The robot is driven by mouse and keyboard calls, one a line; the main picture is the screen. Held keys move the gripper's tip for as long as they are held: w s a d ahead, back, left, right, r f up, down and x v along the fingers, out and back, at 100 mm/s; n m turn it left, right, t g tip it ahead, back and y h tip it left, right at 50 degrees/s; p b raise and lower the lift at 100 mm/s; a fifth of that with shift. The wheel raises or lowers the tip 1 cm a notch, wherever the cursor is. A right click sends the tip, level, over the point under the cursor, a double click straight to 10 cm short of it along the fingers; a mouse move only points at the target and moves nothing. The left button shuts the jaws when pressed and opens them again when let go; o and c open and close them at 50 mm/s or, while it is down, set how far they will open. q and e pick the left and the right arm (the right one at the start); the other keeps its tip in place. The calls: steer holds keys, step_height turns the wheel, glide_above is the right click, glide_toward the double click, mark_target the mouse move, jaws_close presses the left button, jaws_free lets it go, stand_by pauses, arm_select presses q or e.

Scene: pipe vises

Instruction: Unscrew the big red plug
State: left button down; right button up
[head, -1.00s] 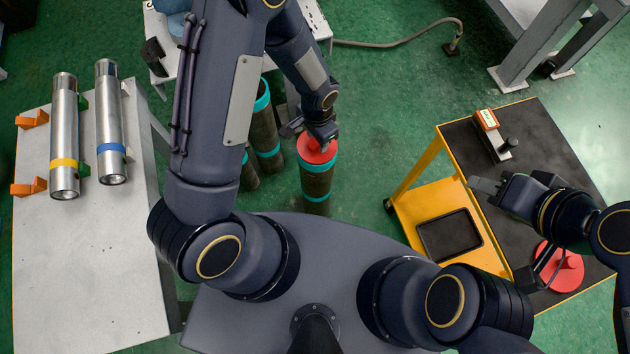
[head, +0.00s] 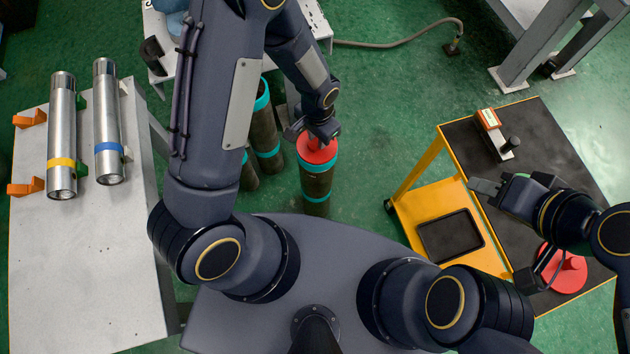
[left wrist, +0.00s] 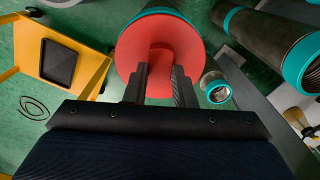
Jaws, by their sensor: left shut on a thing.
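The big red plug (head: 318,153) sits in the top end of an upright dark pipe (head: 316,183) with teal bands, in the middle of the head view. My left gripper (head: 322,138) comes down on it from above. In the left wrist view the red plug (left wrist: 178,50) fills the upper middle, and the left gripper (left wrist: 160,78) has its two fingers on either side of the plug's raised grip, shut on it.
A yellow cart (head: 560,130) with a black top stands at right, bearing a red flanged part (head: 565,268) and a small orange-and-white tool (head: 490,125). More teal-banded pipes (head: 265,135) stand behind the plugged pipe. A left table (head: 90,270) holds two steel cylinders (head: 62,140).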

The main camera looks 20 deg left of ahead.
arm_select(q)
steer(key=n, duration=0.4)
steer(key=shift+f+b, duration=0.1)
steer(key=shift+b, duration=0.3)
steer(key=n, duration=0.7)
steer(key=shift+r+p, duration=0.25)
steer(key=shift+p, duration=0.15)
steer(key=shift+f+n, duration=0.1)
steer(key=shift+n, duration=0.8)
steer(key=shift+n, duration=0.3)
steer(key=c, duration=1.9)
jaws_free()
jaws_close()
